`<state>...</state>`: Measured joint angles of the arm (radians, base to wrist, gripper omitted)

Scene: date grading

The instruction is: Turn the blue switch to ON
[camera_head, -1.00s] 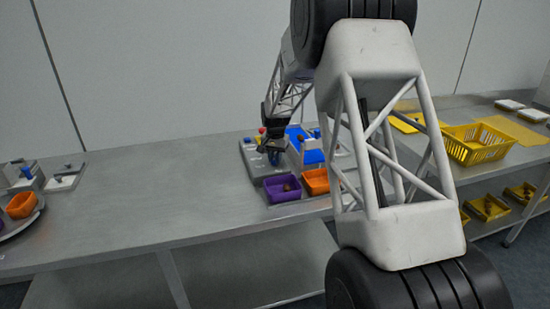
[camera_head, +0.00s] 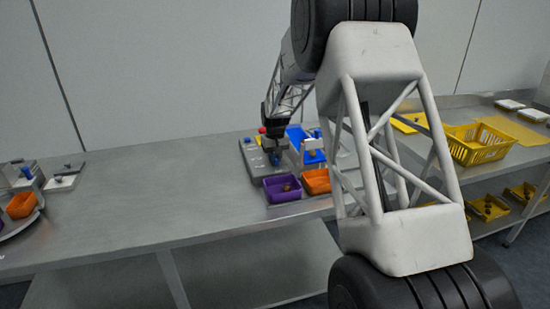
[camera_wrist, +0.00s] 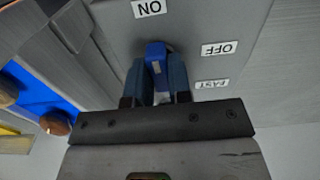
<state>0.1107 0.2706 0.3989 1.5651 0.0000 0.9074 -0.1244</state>
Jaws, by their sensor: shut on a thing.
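The blue switch (camera_wrist: 155,54) sits on a grey panel (camera_wrist: 190,18) in the wrist view. A white ON label (camera_wrist: 149,8) is above it, and an OFF label (camera_wrist: 220,48) is to its right. My gripper (camera_wrist: 157,72) is shut on the switch, with one blue-grey finger on each side. The fingers hide part of the switch, and I cannot tell exactly which label it points to. In the head view my gripper (camera_head: 274,148) reaches down to the grey machine (camera_head: 253,160), and the switch is hard to tell from the fingers.
A FAST label (camera_wrist: 212,84) is below OFF. A red button (camera_head: 262,130) and a blue knob (camera_head: 247,140) stand close behind my gripper. A purple bin (camera_head: 283,196) and an orange bin (camera_head: 316,187) are in front.

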